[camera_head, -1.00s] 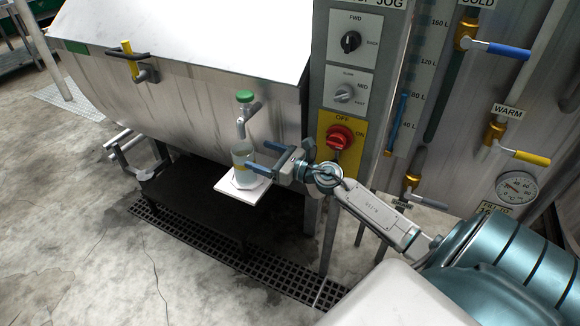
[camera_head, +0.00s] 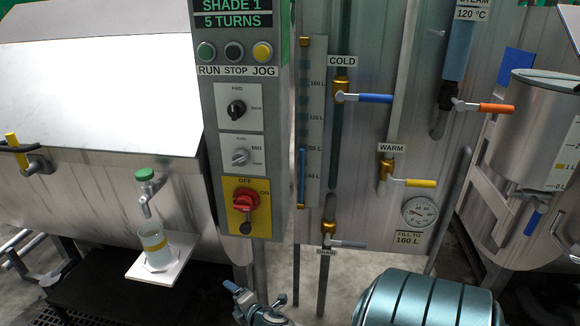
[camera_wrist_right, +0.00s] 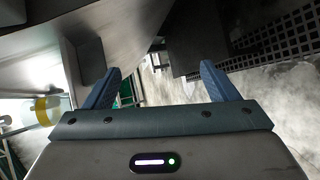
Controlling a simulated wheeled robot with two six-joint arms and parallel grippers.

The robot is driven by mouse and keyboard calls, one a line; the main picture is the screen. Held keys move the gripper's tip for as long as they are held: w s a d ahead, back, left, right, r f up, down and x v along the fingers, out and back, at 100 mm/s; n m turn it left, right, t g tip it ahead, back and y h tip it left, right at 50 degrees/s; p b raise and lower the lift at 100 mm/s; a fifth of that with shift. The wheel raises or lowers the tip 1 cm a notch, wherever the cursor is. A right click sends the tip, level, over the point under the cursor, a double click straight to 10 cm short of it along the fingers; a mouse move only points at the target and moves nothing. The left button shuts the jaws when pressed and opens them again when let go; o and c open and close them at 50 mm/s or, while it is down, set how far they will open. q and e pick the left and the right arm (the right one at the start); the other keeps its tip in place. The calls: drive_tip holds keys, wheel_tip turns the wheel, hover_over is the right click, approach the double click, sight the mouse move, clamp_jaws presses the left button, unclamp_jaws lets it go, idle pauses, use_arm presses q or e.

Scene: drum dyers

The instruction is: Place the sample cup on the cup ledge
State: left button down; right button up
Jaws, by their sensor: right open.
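In the right wrist view the cup (camera_wrist_right: 42,112) shows at the left edge, outside the jaws. My right gripper (camera_head: 236,291) is low in the head view, to the right of the ledge and apart from the cup. Its blue fingers (camera_wrist_right: 160,88) are spread and empty in the right wrist view. My left gripper is not in view.
The green-knobbed tap (camera_head: 146,190) hangs just above the cup. The control post with its red switch (camera_head: 245,200) stands to the right. Valves with blue (camera_head: 375,98) and yellow (camera_head: 414,183) handles stick out farther right. A steel vessel (camera_head: 530,140) stands at far right.

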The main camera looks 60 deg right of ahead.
drive_tip(key=s+a+f+m+g, duration=0.4)
drive_tip(key=s+f+m+g, duration=0.3)
drive_tip(key=s+f, duration=0.6)
drive_tip(key=s+a+f+m+g+y, duration=0.1)
drive_tip(key=s+a+f+m, duration=0.3)
drive_tip(key=s, duration=0.4)
drive_tip(key=s+a+f+m+g+y, duration=0.1)
drive_tip(key=s+a+f+m+g, duration=0.3)
drive_tip(key=s+a+f, duration=0.2)
drive_tip(key=shift+s+f+m, duration=0.3)
drive_tip(key=shift+s+f, duration=0.25)
drive_tip(key=shift+s, duration=0.7)
